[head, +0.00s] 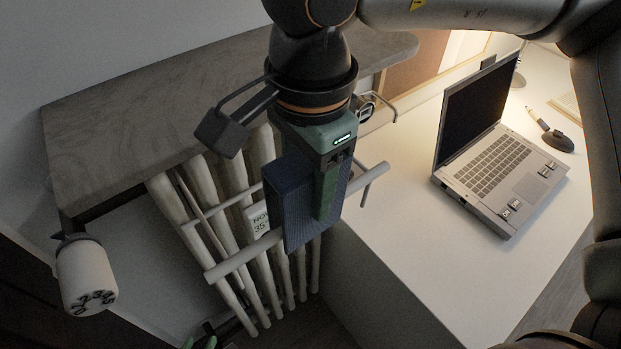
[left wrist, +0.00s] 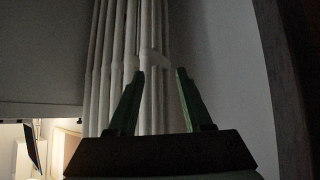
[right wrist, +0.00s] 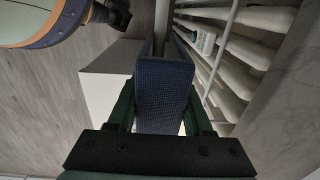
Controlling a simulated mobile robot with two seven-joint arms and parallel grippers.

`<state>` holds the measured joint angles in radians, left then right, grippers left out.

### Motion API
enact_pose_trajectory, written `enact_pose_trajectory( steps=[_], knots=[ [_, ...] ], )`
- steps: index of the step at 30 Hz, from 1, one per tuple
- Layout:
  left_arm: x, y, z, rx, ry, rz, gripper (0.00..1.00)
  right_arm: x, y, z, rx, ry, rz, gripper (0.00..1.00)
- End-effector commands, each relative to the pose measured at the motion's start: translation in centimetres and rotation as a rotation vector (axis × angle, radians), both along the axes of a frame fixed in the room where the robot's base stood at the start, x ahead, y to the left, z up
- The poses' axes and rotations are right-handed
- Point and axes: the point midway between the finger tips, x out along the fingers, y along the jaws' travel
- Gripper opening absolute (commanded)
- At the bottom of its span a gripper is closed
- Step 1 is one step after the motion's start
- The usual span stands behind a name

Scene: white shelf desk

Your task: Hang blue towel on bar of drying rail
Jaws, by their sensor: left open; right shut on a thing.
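The blue towel (head: 288,205) is folded and hangs down across the front bar of the drying rail (head: 240,258), hiding the bar's middle; I cannot tell whether it rests on the bar. My right gripper (head: 328,190) is shut on the towel from above. In the right wrist view the towel (right wrist: 163,85) sits between the green fingers (right wrist: 162,110). My left gripper (head: 203,341) shows only its green fingertips at the bottom edge of the head view. In the left wrist view it (left wrist: 160,72) is open and empty, facing the pale radiator tubes.
A white knob (head: 85,275) is at left. The white desk (head: 400,230) at right holds an open laptop (head: 500,165).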

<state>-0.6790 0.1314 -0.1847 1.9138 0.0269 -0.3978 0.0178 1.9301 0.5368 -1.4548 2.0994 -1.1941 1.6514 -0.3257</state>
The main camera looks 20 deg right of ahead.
Motion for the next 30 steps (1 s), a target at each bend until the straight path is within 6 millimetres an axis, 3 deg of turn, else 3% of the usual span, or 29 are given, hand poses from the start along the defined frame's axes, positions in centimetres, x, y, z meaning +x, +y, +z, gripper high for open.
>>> enact_pose_trajectory(
  steps=[6,30],
  knots=[
    [-0.1,-0.6,-1.7,-0.007,0.012,-0.010,0.50,-0.1,0.3,-1.9,0.000,0.000,0.002,0.00],
    [1.5,-3.2,-4.4,-0.036,0.003,-0.062,0.50,-0.5,1.1,-7.3,-0.002,0.001,0.006,0.00]
  ],
)
